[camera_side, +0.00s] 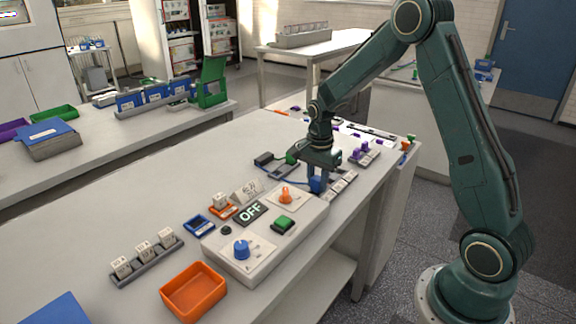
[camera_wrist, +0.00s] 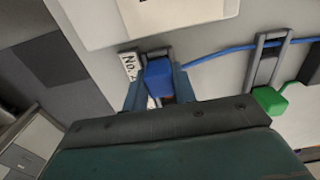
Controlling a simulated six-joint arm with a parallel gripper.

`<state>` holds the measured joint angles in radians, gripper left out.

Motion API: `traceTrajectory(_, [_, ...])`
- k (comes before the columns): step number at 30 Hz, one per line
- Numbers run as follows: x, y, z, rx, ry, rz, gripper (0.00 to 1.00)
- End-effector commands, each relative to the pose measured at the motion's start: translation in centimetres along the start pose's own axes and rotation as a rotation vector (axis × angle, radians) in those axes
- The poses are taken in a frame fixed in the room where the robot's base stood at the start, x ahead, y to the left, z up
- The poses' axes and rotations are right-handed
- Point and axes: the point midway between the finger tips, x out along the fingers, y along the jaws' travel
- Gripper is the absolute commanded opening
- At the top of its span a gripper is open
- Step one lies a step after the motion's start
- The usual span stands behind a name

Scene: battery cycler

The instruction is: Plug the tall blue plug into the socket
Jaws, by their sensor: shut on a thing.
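The blue plug (camera_wrist: 158,76) sits between the two fingers of my gripper (camera_wrist: 158,92) in the wrist view, and the gripper is shut on it. In the side view my gripper (camera_side: 318,172) is low over the table, just beyond the console, with the blue plug (camera_side: 317,184) at its fingers. A grey bracket-like part (camera_wrist: 157,52) shows directly behind the plug in the wrist view. I cannot tell whether the plug touches it. A blue cable (camera_wrist: 230,48) runs right from near there. I cannot make out the socket's opening.
A green plug (camera_wrist: 270,100) lies by a similar grey bracket (camera_wrist: 267,58). The pale console (camera_side: 257,262) has an OFF display (camera_side: 250,212), an orange knob (camera_side: 286,195), a green button (camera_side: 283,223) and a blue knob (camera_side: 241,249). An orange tray (camera_side: 194,291) stands near it.

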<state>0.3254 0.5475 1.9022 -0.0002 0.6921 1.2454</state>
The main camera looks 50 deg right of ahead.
Motion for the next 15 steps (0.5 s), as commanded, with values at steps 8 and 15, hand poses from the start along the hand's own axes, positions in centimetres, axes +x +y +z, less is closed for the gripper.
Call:
traceTrajectory(8, [0.24, 0.00, 0.00, 0.000, 0.000, 0.000, 0.04])
traceTrajectory(15, [0.44, 0.00, 0.00, 0.000, 0.000, 0.000, 0.35])
